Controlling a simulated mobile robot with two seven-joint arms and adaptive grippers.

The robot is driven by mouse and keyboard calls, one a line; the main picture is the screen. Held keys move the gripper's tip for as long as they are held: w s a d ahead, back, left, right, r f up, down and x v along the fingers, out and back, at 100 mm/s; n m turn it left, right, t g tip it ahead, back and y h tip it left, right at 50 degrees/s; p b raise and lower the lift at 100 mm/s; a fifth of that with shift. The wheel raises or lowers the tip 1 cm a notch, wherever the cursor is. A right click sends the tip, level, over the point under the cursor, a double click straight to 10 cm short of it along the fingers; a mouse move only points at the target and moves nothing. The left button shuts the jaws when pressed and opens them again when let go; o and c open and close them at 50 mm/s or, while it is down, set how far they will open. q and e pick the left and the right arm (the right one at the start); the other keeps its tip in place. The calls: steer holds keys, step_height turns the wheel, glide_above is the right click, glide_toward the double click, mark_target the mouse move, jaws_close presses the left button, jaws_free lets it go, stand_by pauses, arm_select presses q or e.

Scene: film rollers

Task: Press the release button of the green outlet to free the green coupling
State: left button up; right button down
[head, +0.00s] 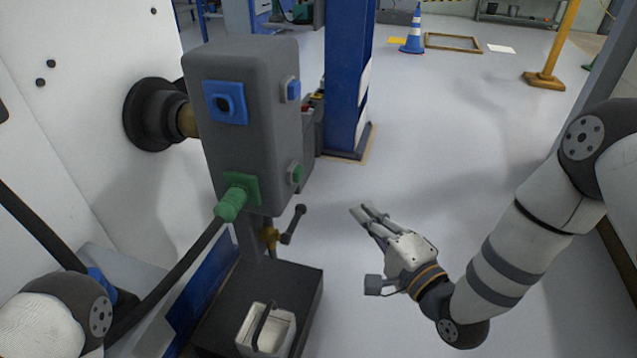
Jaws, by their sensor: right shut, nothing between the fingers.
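A grey box stands left of centre in the head view. The green outlet (255,183) is low on its front face. The green coupling (232,203) sits at this outlet, with a black hose running down-left from it. A green release button (297,172) is on the box's right side face, low down. My right gripper (362,211) is shut and empty, to the right of the box and apart from the green button. My left arm shows at the lower left, but its gripper is not in view.
The box also carries a blue outlet (226,102) and a blue button (292,89). Below it are a brass valve with a dark lever (291,224) and a white container (266,332) on a dark base. A blue post (348,80) stands behind.

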mark_target(299, 174)
steer(key=shift+w, duration=0.1)
steer(key=s+a+b+x, duration=0.1)
steer(key=a+x, duration=0.1)
steer(key=x, duration=1)
steer(key=shift+w+a, duration=0.2)
steer(key=shift+a, duration=0.25)
steer(key=shift+f, duration=0.1)
